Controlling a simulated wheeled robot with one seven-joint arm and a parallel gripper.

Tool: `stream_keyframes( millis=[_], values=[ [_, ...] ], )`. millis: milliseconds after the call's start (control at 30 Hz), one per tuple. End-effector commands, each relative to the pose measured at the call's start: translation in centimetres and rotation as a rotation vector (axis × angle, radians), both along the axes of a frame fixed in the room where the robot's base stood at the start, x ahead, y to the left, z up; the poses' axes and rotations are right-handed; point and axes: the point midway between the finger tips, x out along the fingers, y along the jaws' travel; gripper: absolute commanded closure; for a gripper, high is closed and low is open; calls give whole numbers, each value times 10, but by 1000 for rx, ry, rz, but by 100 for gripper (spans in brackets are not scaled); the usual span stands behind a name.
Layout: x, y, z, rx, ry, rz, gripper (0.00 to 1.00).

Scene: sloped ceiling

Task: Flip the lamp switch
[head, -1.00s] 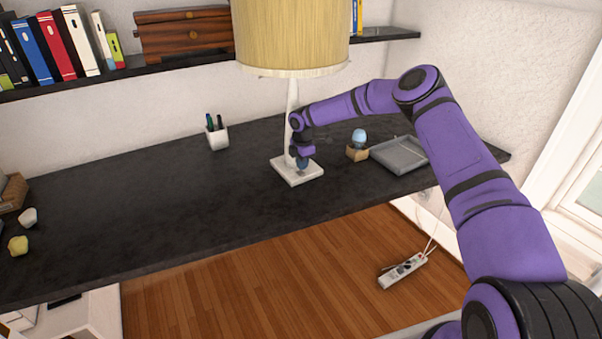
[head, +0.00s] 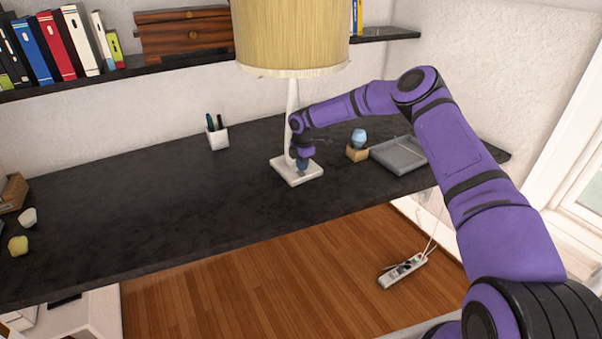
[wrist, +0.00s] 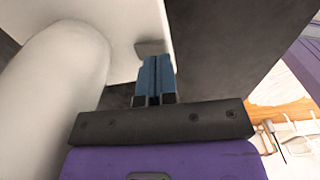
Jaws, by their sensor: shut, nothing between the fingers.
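The lamp stands on the dark desk, with a yellowish shade (head: 291,38), a white stem (head: 292,98) and a square white base (head: 284,174). In the wrist view the white base (wrist: 118,22) and the rounded stem (wrist: 50,85) fill the left. A small grey switch (wrist: 150,47) sits on the base near its edge. My gripper (head: 302,166) points down over the base, beside the stem. In the wrist view its blue fingertips (wrist: 156,68) are shut together with nothing between them. They are right at the switch; whether they touch it I cannot tell.
A pen cup (head: 217,138) stands at the back, left of the lamp. A light-blue egg-shaped thing on a wooden block (head: 357,153) and a grey tray (head: 399,156) are to the right. A shelf with books is above. The desk's middle left (head: 140,205) is clear.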

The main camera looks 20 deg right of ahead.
Motion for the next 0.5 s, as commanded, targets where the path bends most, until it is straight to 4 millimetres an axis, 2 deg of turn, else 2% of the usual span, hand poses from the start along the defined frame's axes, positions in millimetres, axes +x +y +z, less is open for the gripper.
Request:
stream_keyframes(
  millis=[500],
  values=[
    [0, 0, -7, 0, 0, 0, 100]
  ],
)
